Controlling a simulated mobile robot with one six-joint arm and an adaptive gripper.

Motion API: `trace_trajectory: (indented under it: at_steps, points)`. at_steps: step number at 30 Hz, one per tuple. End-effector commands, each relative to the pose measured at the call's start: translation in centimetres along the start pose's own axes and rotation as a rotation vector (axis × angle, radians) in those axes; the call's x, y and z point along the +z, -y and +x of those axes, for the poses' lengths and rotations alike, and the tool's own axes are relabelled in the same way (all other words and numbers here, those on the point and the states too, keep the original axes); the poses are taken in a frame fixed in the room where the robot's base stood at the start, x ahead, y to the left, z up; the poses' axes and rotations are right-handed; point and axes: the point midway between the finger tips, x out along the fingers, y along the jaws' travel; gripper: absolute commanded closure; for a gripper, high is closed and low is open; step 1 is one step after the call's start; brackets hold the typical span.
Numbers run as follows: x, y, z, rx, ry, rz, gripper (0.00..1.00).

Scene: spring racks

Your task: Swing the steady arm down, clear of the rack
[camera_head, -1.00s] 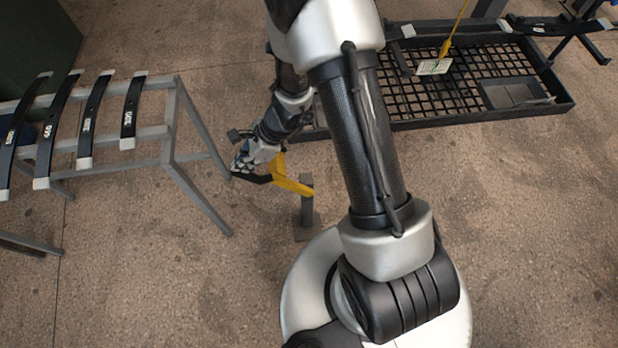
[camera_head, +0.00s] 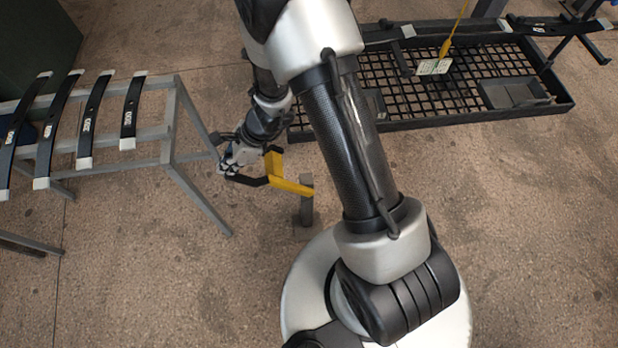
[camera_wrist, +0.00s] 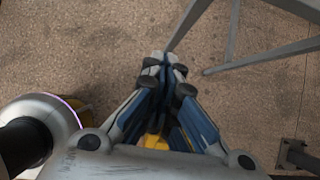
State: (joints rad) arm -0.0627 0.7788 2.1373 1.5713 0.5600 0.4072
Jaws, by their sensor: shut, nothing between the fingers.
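The yellow steady arm (camera_head: 289,186) stands on a short grey post (camera_head: 306,209) in the middle of the head view. It is bent, with one part angled up and a black bar (camera_head: 246,180) reaching left toward the rack. My gripper (camera_head: 224,174) is shut and empty, close by the black bar's left end; whether they touch I cannot tell. In the wrist view the closed fingertips (camera_wrist: 165,60) point at the floor, and a bit of yellow (camera_wrist: 155,141) shows between the finger bases. The grey rack (camera_head: 172,125) stands just left of my gripper.
Several black leaf springs with white tags (camera_head: 131,105) lie across the rack. The floor at right is clear.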

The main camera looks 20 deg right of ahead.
Motion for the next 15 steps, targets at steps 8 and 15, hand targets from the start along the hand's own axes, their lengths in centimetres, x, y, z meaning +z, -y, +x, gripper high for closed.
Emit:
trace_trajectory:
  at_steps: [8, 15]
  points:
    - [0.4, 0.0, 0.3, 0.000, 0.000, 0.001, 1.00]
    - [-1.0, 0.1, -0.7, -0.001, 0.000, 0.002, 1.00]
